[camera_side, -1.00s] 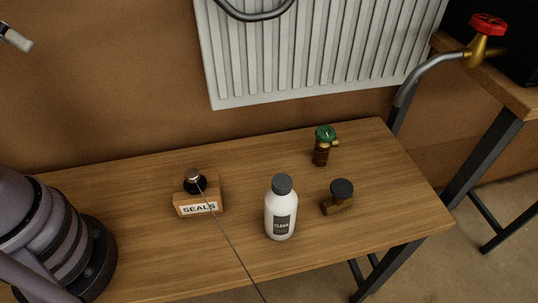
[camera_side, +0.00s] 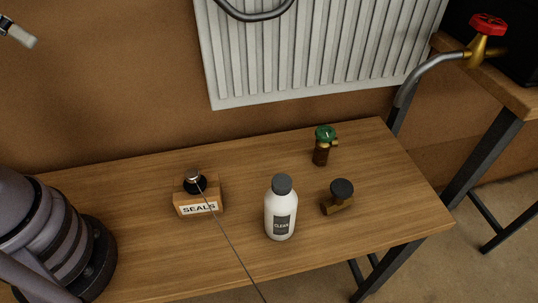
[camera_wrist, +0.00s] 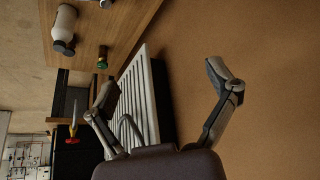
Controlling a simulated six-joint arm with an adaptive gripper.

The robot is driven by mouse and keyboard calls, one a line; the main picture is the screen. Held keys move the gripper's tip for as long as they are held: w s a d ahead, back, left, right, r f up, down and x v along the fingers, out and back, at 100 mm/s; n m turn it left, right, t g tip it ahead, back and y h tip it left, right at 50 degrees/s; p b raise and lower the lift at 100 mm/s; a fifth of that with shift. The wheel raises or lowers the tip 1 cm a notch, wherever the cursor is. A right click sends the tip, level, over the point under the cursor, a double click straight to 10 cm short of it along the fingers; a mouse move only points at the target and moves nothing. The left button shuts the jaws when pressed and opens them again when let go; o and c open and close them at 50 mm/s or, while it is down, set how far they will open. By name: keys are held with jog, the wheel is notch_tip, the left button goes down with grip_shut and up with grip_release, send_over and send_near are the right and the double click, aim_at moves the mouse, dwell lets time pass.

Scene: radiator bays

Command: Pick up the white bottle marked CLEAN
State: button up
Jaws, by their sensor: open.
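The white bottle marked CLEAN (camera_side: 281,213) stands upright on the wooden bench, with a dark grey cap and a dark label.
A wooden SEALS block (camera_side: 197,207) with a dark knob stands left of the bottle. A green-topped brass valve (camera_side: 322,147) and a black-capped brass fitting (camera_side: 339,199) stand to its right. A white radiator (camera_side: 310,60) hangs behind the bench (camera_side: 120,190). A thin dark line crosses the bench between block and bottle.

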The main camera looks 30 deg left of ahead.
aim_at(283, 179)
jog(key=w+d+f+m+t+h, duration=0.1)
jog(key=w+d+f, duration=0.15)
jog(key=w, duration=0.45)
jog(key=w+d+f+m+t+h, duration=0.1)
jog(key=w+d, duration=0.3)
jog(key=w, duration=0.4)
jog(key=w+d+f+m+t+h, duration=0.2)
jog(key=w+d+f, duration=0.5)
jog(key=d, duration=0.4)
jog(key=s+d+f+m+h, duration=0.1)
jog(key=s+d+f+h, duration=0.1)
jog(key=d+f, duration=0.2)
jog(key=s+d+f+m+h, duration=0.2)
jog(key=d+f, duration=0.3)
jog(key=f, duration=0.2)
jog(key=s+d+f+m+h, duration=0.1)
jog(key=d+f+h, duration=0.2)
jog(key=d+f, duration=0.2)
jog(key=shift+s+d+f+t, duration=0.25)
jog(key=shift+s+f+t, duration=0.1)
jog(key=shift+s+t, duration=0.05)
jog(key=s+a+f+m, duration=0.1)
jog(key=s+a+f, duration=0.2)
jog(key=s+f, duration=0.1)
jog(key=shift+y, duration=0.3)
jog(key=x, duration=0.7)
jog(key=shift+w+f, duration=0.15)
jog(key=shift+f, duration=0.25)
jog(key=c, duration=1.1)
